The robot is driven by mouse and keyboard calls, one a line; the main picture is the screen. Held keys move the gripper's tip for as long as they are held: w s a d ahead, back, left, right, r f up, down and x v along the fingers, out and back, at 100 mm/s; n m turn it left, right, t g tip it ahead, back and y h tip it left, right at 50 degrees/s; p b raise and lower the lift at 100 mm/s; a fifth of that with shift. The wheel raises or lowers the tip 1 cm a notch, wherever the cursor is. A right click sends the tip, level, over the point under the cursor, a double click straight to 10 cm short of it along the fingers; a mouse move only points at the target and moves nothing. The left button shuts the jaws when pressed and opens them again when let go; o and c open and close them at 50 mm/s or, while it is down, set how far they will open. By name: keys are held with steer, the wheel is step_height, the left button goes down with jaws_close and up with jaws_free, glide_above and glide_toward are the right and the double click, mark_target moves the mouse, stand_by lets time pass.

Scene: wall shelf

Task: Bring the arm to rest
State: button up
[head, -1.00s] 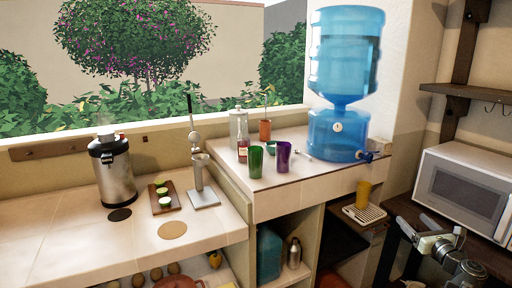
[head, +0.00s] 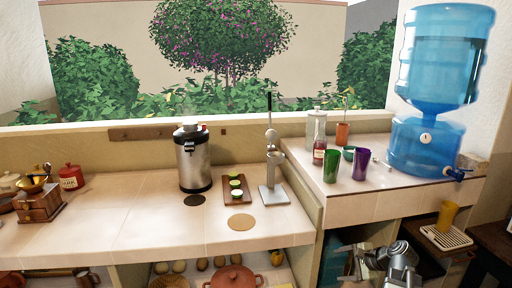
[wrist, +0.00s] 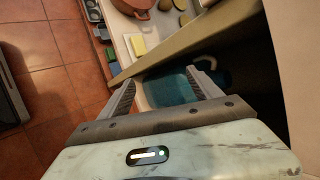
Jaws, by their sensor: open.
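My gripper (head: 350,250) shows at the lower right of the head view, in front of the lower shelves under the raised counter. In the wrist view my gripper (wrist: 161,76) has its two fingers spread wide, with nothing held between them. Beyond the fingers, a teal container (wrist: 168,88) sits in the dark shelf opening; whether the fingers touch it cannot be told. My arm (head: 398,262) is bent in front of the shelving, and its lower part is cut off by the frame edge.
Green (head: 331,165) and purple (head: 361,163) cups stand on the raised counter. A red pot (head: 232,278) sits on the low shelf. Tiled floor (wrist: 45,60) is open at left in the wrist view.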

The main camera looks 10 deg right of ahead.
steer(key=s+a+f+n+g+h, duration=0.1)
steer(key=s+a+f+n+g, duration=0.15)
steer(key=a+n, duration=0.5)
steer(key=s+a+f+n+g+h, duration=0.1)
steer(key=a+f+n+g+h, duration=0.3)
steer(key=a, duration=0.6)
steer(key=s+a+f+n+g+y, duration=0.1)
steer(key=s+a+n+g, duration=0.1)
steer(key=a+n, duration=0.6)
step_height(320, 180, up, 14)
steer(key=m+p, duration=0.1)
steer(key=p, duration=1.3)
steer(key=shift+a+r+m, duration=0.2)
steer(key=shift+m, duration=0.15)
steer(key=shift+s+d, duration=0.1)
